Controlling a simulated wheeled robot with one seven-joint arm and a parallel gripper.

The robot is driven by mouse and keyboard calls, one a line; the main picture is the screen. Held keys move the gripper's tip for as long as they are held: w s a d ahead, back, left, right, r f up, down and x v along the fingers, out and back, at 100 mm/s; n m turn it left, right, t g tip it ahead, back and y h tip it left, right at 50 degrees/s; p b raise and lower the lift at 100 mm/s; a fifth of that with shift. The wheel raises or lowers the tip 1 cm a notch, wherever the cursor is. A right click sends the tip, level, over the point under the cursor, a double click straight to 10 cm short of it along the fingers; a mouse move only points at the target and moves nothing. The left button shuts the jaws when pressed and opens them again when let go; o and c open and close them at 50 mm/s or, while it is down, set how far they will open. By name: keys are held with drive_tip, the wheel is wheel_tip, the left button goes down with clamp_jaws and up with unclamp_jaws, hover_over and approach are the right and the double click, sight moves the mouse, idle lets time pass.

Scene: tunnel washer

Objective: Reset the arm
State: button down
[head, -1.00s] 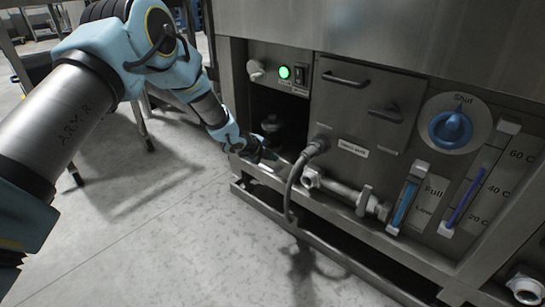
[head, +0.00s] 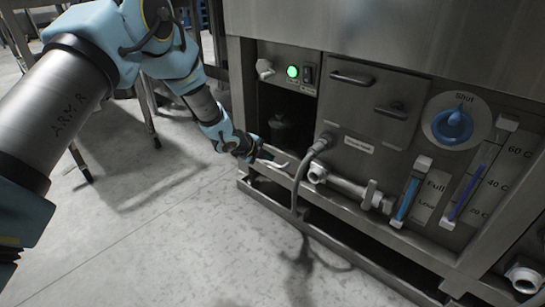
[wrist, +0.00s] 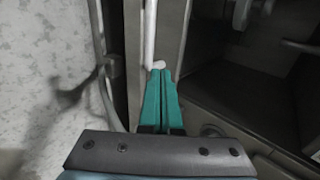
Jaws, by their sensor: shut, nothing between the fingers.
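My gripper (head: 272,160) is at the lower left of the washer, in front of the dark opening in its panel. My blue and grey arm reaches to it from the left of the head view. In the wrist view the teal fingers of my gripper (wrist: 161,92) lie together, shut and empty. A pale rounded tip shows just beyond the fingers; I cannot tell whether they touch it.
The washer panel carries a lit green lamp (head: 293,71), a blue dial (head: 453,126) marked Shut, and two blue gauges. A grey hose (head: 301,185) and a pipe with a valve (head: 345,185) are right of my gripper.

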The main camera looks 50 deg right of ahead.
drive_tip(key=p+v, duration=0.1)
drive_tip(key=v, duration=0.6)
drive_tip(key=shift+p, duration=0.3)
drive_tip(key=shift+w, duration=0.1)
